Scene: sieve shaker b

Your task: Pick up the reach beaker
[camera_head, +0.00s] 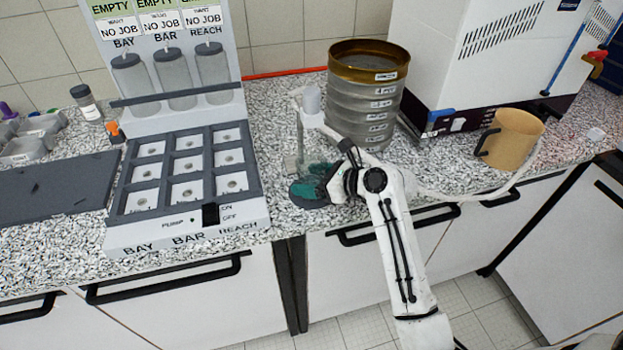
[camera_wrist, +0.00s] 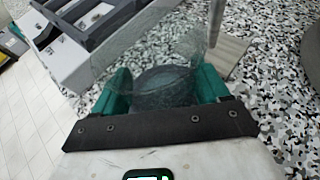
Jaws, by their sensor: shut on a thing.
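My gripper (camera_head: 314,186), with teal fingers, is low over the counter, just right of the white panel rig. In the wrist view my gripper (camera_wrist: 163,88) is shut on a clear glass beaker (camera_wrist: 160,62), one finger on each side of it. I take this to be the reach beaker, but I can read no label on it. The beaker's rim points away from the wrist. In the head view the fingers and wrist largely hide it. I cannot tell whether its base touches the counter.
The white rig (camera_head: 190,222) has a grid of dark-framed cells, a switch and BAY, BAR and REACH labels. A sieve stack (camera_head: 362,105) stands behind my gripper, with a slim stand (camera_head: 311,98) beside it. A tan mug (camera_head: 514,142) stands to the right.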

